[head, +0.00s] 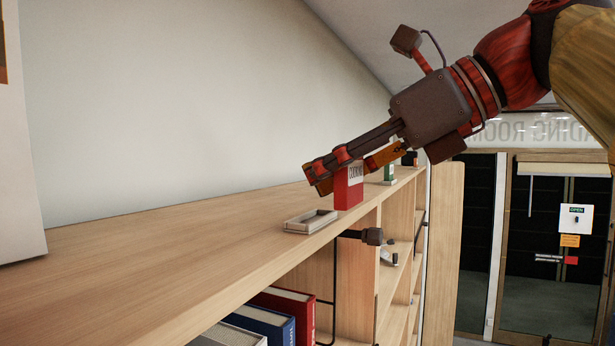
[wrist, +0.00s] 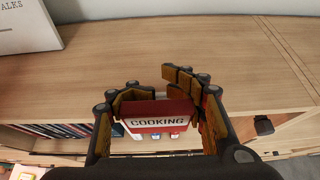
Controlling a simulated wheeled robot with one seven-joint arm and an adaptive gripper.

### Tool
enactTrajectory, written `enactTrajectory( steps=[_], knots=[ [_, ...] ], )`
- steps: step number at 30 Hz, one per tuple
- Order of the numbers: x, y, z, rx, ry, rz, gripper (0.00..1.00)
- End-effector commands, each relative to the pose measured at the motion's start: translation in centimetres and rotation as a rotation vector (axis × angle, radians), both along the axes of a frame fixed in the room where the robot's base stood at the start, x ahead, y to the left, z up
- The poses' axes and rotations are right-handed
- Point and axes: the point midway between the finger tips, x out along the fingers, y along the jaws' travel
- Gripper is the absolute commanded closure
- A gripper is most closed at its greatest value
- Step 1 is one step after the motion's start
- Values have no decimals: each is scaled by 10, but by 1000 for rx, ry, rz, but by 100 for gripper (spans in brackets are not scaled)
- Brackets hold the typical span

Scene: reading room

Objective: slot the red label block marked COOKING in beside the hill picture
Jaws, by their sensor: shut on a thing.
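The red label block (head: 348,190) has a white band reading COOKING, which faces the camera in the wrist view (wrist: 158,125). My gripper (head: 340,163) is shut on this block; its fingers close on the block's two sides in the wrist view (wrist: 160,98). The block is upright near the front edge of the bookcase top (head: 180,240). I cannot tell whether its base touches the wood. A small pale tray (head: 312,222) lies just left of the block in the head view. I cannot make out a hill picture in either view.
A green-and-white block (head: 389,174) and a dark object stand farther along the top. A dark clamp-like fitting (head: 372,236) juts from the front edge. Books (head: 275,314) fill a shelf below. A white TALKS board (wrist: 25,27) stands at the left. Bare wood lies between.

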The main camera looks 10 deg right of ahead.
Motion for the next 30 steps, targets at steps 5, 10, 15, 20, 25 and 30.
enactTrajectory(
  steps=[5, 10, 15, 20, 25, 30],
  knots=[
    [6, 8, 0, 0, 0, 3, 94],
    [11, 16, 0, 0, 0, 3, 94],
    [17, 23, 0, 0, 2, 3, 94],
    [23, 29, 0, 1, 1, 2, 94],
    [27, 36, 0, 1, -1, 2, 94],
    [27, 35, -10, 1, 1, 0, 94]
  ],
)
